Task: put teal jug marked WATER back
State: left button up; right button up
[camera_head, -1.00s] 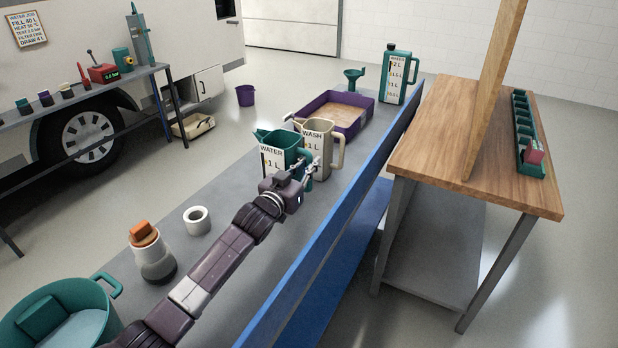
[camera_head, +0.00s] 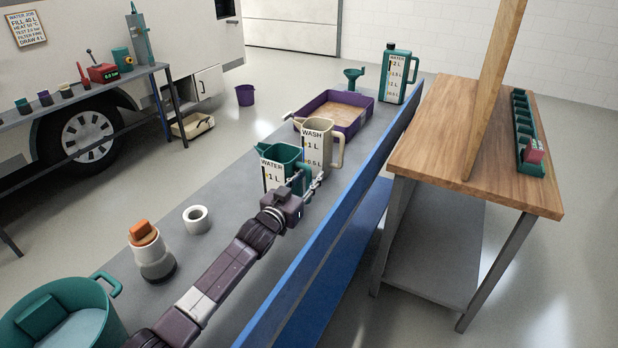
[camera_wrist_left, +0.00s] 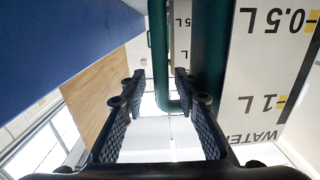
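The teal jug marked WATER (camera_head: 275,179) stands upright on the grey bench in the head view, close beside the beige WASH jug. Its white scale label fills the right of the wrist view (camera_wrist_left: 265,85), upside down. My left gripper (camera_head: 308,183) is at the handle side of the WATER jug. In the wrist view its two fingers (camera_wrist_left: 160,88) are spread apart, with the teal handle (camera_wrist_left: 160,60) between them and a gap on each side. The jug's base is partly hidden by my gripper. My right gripper is not in view.
The beige WASH jug (camera_head: 317,148) stands just behind. Beyond it are a purple tray (camera_head: 328,98), a teal funnel (camera_head: 353,76) and a teal canister (camera_head: 394,78). A blue ledge (camera_head: 340,215) edges the bench.

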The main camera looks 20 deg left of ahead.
pick_arm(q)
jog(key=shift+r, duration=0.2)
jog(key=s+a, duration=0.1)
jog(key=s, duration=1.1)
jog(key=shift+a, duration=0.25)
jog(key=shift+r, duration=0.1)
